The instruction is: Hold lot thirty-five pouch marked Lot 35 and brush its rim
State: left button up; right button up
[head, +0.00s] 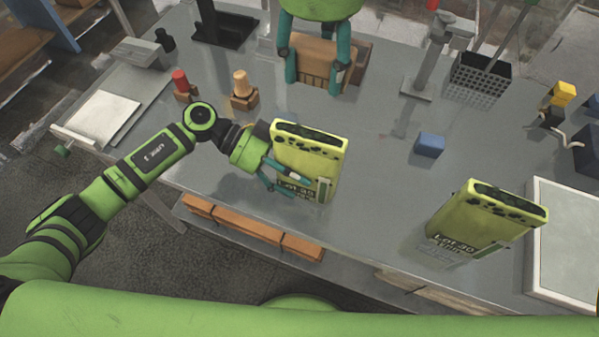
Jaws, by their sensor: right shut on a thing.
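The yellow-green pouch marked Lot 35 (310,150) stands upright on the grey bench, its top showing dark patches. My left gripper (297,187) is at its lower front left, fingers apart, partly covering the pouch and its label. I cannot tell whether the fingers touch it. I cannot make out bristles.
A similar pouch marked Lot 30 (482,222) stands at right, by a white-topped tray (568,250). A blue block (429,145) and black basket (481,80) lie behind. Red (181,84) and tan (242,90) pieces stand at left. Bench between the pouches is clear.

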pick_arm(q)
jog(key=shift+s+d+f, duration=0.2)
jog(key=shift+d, duration=0.3)
pick_arm(e)
jog(key=shift+r, duration=0.3)
dwell(0.4)
pick_arm(q)
jog(key=c, duration=0.4)
dwell(0.7)
jog(key=shift+f, duration=0.1)
pick_arm(e)
send_over(286, 130)
notch_tip(286, 130, down, 7)
jog(key=shift+r, duration=0.2)
jog(key=shift+f, duration=2.6)
